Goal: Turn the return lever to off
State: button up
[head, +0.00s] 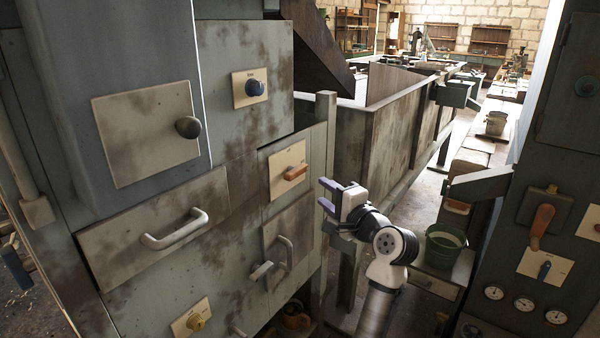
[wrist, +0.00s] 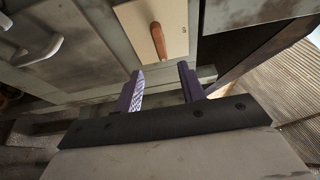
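An orange-brown lever handle (head: 296,172) sits on a cream plate (head: 287,156) on the grey cabinet front, left of centre in the head view. The lever also shows in the wrist view (wrist: 158,40), above the space between my fingers. The small print on the plate is too small to read, so I cannot confirm that this is the return lever. My gripper (head: 325,194) is open and empty, its purple fingers pointing at the cabinet, to the right of the lever and a little below it. In the wrist view my gripper (wrist: 160,72) has a clear gap between its fingers, apart from the lever.
A post (head: 325,140) stands near my gripper.

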aim_at(299, 174)
jog(key=p+x, duration=0.2)
jog(key=x, duration=1)
jog(key=shift+w+p, duration=0.1)
jog(key=shift+p, duration=0.25)
grip_shut()
